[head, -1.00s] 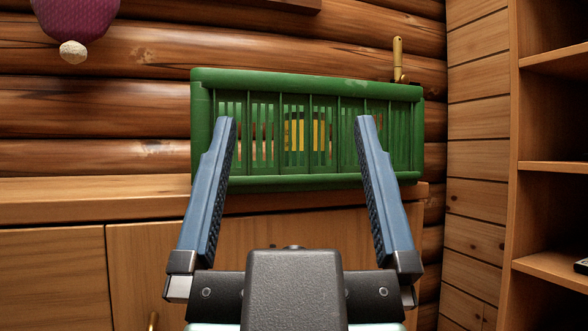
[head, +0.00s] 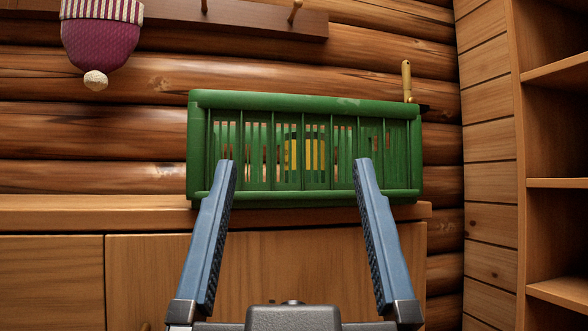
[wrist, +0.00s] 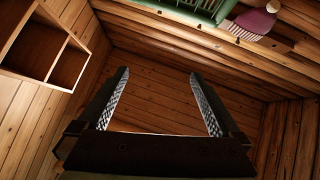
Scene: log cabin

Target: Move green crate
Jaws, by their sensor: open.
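The green crate (head: 262,101) is a long slatted box standing upright on a wooden cabinet top (head: 95,212) against the log wall. Something yellow shows through its slats. My gripper (head: 294,162) is open and empty in front of the crate. Its two blue fingers point up in the head view and overlap the crate's lower slats, with no clear contact. In the wrist view my gripper (wrist: 159,73) has only wooden boards between its fingers. Part of the green crate (wrist: 190,8) shows there at the top edge.
A handled tool (head: 406,80) sticks up at the crate's right end. A purple knit hat (head: 100,45) hangs at upper left below a peg rail (head: 235,18). An open shelf unit (head: 556,183) stands at right. The cabinet top left of the crate is clear.

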